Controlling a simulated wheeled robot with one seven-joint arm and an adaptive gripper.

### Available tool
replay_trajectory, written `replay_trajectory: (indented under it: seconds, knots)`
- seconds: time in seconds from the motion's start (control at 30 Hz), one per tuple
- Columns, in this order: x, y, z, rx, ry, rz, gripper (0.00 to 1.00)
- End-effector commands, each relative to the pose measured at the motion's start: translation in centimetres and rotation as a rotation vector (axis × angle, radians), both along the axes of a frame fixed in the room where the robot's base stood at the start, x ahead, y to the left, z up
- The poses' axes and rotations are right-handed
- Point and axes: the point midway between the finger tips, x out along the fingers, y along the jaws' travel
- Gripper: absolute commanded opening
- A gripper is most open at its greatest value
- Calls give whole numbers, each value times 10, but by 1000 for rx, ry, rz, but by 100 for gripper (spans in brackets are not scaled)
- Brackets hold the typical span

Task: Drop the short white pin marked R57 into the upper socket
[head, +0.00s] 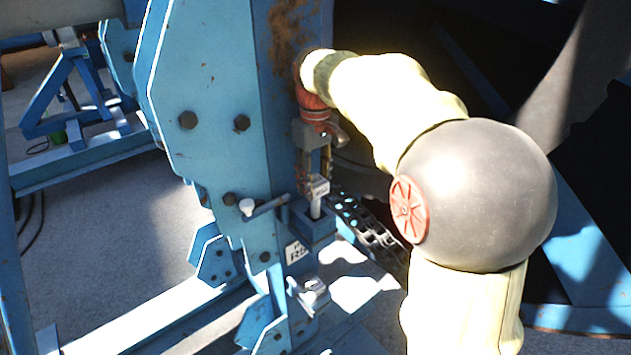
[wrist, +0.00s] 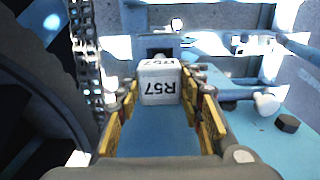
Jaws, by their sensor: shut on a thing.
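The short white pin has a white block head marked R57 (wrist: 160,85), which faces me between the yellow-padded fingers in the wrist view. In the head view the pin's head (head: 319,187) sits under my gripper (head: 314,172), with a grey shank pointing down. My gripper (wrist: 162,108) is shut on the head. The upper socket (head: 314,228) is a blue block on the frame's side, directly below the pin. The shank's lower end meets the block in the picture; I cannot tell whether it is inside or just above. A dark opening (wrist: 159,54) shows beyond the head in the wrist view.
A blue steel upright (head: 215,110) with dark bolts stands close left of my gripper. A white-knobbed rod (head: 264,207) juts beside the socket. A lower bracket with a pale fitting (head: 313,290) sits below a white label (head: 296,252). A perforated dark chain (head: 370,228) runs right.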

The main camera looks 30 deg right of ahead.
Motion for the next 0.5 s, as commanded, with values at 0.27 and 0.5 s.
replay_trajectory:
  seconds: [0.27,0.5]
  knots:
    - [0,0,-6,-1,-1,0,0]
    - [0,0,-13,-1,-2,0,0]
